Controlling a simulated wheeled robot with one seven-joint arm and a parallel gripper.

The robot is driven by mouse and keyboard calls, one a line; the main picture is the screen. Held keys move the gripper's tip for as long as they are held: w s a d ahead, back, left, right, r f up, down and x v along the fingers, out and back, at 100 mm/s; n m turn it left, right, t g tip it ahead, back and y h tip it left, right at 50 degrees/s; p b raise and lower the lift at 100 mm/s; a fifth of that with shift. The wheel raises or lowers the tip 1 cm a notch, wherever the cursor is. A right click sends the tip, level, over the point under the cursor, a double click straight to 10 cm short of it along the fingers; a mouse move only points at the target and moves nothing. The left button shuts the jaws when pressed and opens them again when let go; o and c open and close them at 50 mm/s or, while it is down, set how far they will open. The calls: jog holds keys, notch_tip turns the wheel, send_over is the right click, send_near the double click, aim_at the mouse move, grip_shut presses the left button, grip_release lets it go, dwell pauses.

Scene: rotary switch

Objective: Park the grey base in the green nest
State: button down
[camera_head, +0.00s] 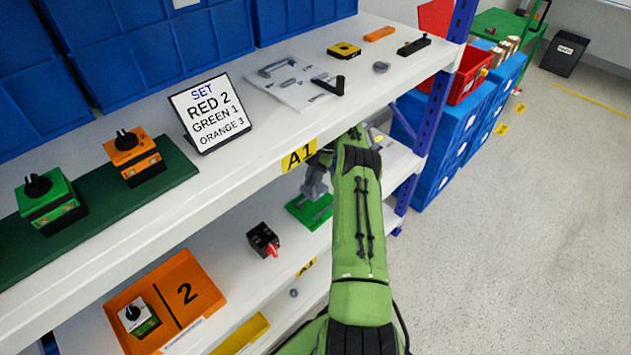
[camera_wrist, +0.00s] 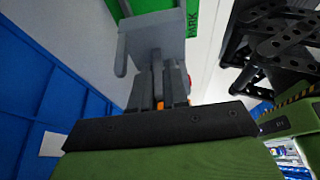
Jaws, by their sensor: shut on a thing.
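The green nest (camera_head: 310,212) lies flat on the lower shelf, left of my arm, and is partly hidden by it. The wrist view shows part of the nest (camera_wrist: 193,18) at the top, marked PARK. My gripper (camera_wrist: 166,75) is shut on the grey base (camera_wrist: 155,40), a light grey block with a prong hanging at its left. In the head view the grey base (camera_head: 314,182) shows just left of my arm, below the upper shelf edge and visually above the nest. I cannot tell whether base and nest touch. My fingers are mostly hidden in the head view.
A black switch with a red knob (camera_head: 263,240) is left of the nest on the lower shelf. An orange tray (camera_head: 195,292) stands further left. The upper shelf edge (camera_head: 245,172) overhangs this area. A shelf post (camera_head: 436,110) stands at right.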

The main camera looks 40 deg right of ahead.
notch_tip(320, 180, down, 4)
jog(key=shift+w+a+f+b, duration=0.1)
jog(key=shift+w+f+b, duration=0.05)
jog(key=shift+b, duration=0.7)
jog(key=shift+f, duration=0.35)
jog(key=shift+f, duration=0.45)
dwell(0.6)
jog(key=shift+f, duration=0.35)
jog(key=shift+f, duration=0.2)
